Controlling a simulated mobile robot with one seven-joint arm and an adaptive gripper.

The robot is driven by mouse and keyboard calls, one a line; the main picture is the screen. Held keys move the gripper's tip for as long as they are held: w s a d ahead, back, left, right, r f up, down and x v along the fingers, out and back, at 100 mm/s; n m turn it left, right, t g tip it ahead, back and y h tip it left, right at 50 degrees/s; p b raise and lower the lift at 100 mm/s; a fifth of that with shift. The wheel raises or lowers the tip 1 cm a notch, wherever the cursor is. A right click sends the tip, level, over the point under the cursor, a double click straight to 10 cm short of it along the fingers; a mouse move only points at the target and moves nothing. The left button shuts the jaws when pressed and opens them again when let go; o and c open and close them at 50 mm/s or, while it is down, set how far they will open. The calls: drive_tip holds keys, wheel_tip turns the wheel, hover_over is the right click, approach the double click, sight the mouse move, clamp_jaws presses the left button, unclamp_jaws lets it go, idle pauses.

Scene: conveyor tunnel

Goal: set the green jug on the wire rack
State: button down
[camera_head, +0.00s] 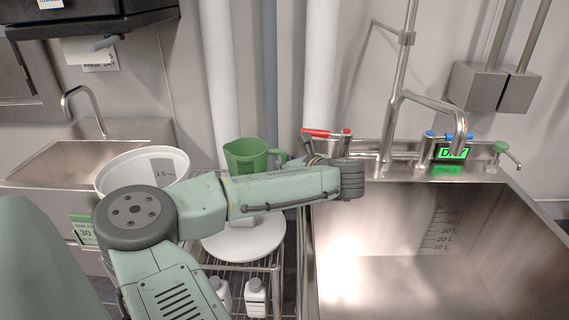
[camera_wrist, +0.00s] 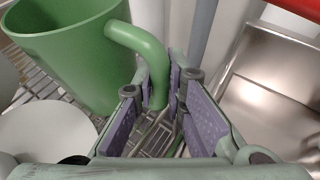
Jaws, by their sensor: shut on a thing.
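The green jug (camera_head: 244,157) is upright behind my arm in the head view, its handle to the right. It fills the upper left of the wrist view (camera_wrist: 72,50). My gripper (camera_wrist: 160,95) is shut on the jug's handle, with a purple-padded finger on each side. In the head view the arm hides most of the gripper and the jug's lower part. The wire rack (camera_head: 270,267) stands below, between the two sinks; its bars also show beneath the jug in the wrist view (camera_wrist: 40,82). I cannot tell whether the jug's base touches the rack.
A white round thing (camera_head: 245,247) lies on the rack, and white bottles (camera_head: 256,297) stand lower down. A white bucket (camera_head: 118,172) is to the left. The large sink (camera_head: 400,275) with a tall faucet (camera_head: 438,108) is at right. White pipes (camera_head: 320,70) rise behind.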

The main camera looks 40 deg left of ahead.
drive_tip(key=shift+f, duration=0.2)
drive_tip(key=c, duration=1.6)
unclamp_jaws()
drive_tip(key=shift+r, duration=0.1)
drive_tip(key=shift+c, duration=0.2)
drive_tip(key=b+v, duration=0.1)
drive_tip(key=v, duration=1.1)
drive_tip(key=shift+r+b, duration=0.2)
drive_tip(key=shift+b, duration=0.2)
